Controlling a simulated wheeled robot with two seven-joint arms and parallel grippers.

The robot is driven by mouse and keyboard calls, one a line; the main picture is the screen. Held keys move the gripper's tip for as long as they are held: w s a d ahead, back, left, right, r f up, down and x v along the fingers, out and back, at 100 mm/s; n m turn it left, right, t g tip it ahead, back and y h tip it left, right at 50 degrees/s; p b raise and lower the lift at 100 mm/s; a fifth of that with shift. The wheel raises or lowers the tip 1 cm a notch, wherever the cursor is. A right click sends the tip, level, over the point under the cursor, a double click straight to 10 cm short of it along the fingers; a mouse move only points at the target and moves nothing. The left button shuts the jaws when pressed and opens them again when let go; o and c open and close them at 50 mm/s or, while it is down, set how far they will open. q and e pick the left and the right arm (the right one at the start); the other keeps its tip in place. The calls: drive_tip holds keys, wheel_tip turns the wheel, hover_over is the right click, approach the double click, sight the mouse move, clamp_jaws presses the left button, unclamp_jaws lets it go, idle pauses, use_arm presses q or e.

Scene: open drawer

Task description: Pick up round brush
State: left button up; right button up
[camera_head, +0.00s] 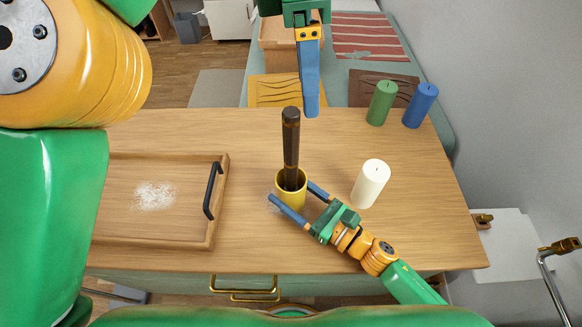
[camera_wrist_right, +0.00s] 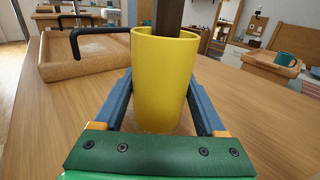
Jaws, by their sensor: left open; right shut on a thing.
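The round brush (camera_head: 291,140) stands upright, its dark brown handle up, inside a yellow cup (camera_head: 291,197) on the wooden table; its lower end is hidden in the cup. In the right wrist view the brush handle (camera_wrist_right: 169,16) rises from the yellow cup (camera_wrist_right: 165,85). My right gripper (camera_head: 290,190) is shut on the cup, with one blue finger on each side of it. My left gripper (camera_head: 311,112) is empty and open, pointing down above and slightly right of the handle's top in the head view; its fingers overlap there.
A wooden tray (camera_head: 225,228) with a black handle and a patch of white powder lies left of the cup. A white candle (camera_head: 370,184) stands at right, and green (camera_head: 382,103) and blue (camera_head: 421,105) candles stand at the back right. The table (camera_head: 170,127) is bare behind the tray.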

sight(291, 142)
use_arm(q)
drive_tip(key=shift+s+a+f+y, duration=0.1)
drive_tip(key=shift+a+f+y, duration=0.2)
drive_tip(key=shift+a, duration=0.2)
drive_tip(key=shift+s+a+f+y, duration=0.1)
drive_tip(key=shift+a+f+y, duration=0.1)
drive_tip(key=shift+a+y, duration=0.25)
drive_tip(key=f, duration=1.1)
drive_tip(key=shift+w, duration=0.2)
drive_tip(key=shift+r, duration=0.1)
clamp_jaws()
